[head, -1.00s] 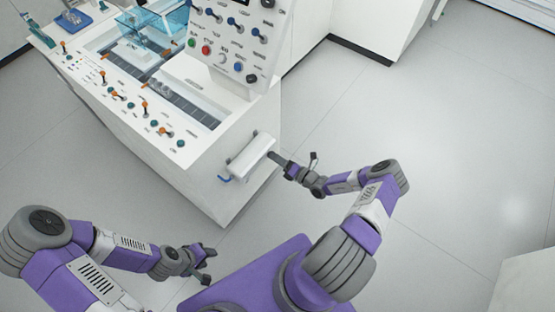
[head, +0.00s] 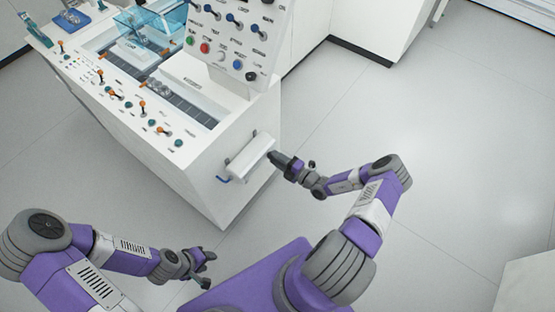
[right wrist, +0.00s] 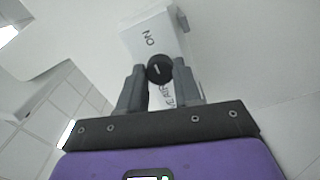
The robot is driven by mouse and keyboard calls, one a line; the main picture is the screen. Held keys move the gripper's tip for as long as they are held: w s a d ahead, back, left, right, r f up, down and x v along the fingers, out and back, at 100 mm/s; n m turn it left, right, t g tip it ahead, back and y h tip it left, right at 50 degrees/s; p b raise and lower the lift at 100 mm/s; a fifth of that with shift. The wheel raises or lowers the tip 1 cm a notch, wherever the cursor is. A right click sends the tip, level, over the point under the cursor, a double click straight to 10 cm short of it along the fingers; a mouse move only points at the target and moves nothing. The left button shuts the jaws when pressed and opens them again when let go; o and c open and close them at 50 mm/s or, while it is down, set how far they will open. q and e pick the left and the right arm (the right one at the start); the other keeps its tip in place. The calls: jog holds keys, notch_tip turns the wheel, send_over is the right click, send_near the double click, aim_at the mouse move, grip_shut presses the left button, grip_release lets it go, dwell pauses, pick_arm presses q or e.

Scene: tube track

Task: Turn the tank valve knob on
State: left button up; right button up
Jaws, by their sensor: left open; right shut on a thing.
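The black tank valve knob (right wrist: 159,69) shows in the right wrist view, with a short, nearly upright white mark on its face. It sits on a white box (right wrist: 151,28) with an "ON" label above the knob and partly hidden lettering below. My right gripper (right wrist: 160,80) is shut on the knob, one finger on each side. In the head view the white box (head: 248,158) is on the side of the console, and my right gripper (head: 277,160) reaches its right end; the knob is hidden there. My left gripper (head: 208,268) is open and empty, low and away from the console.
The white console (head: 205,165) carries several switches on top and an upright panel (head: 238,38) with knobs and buttons. A blue-tipped part (head: 223,179) sticks out under the white box. The floor (head: 430,130) to the right is clear.

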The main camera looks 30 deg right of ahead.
dwell(0.5)
jog(key=o, duration=1)
jog(key=shift+o, duration=0.2)
jog(key=p+v, duration=0.1)
jog(key=v, duration=0.6)
jog(key=shift+s, duration=0.25)
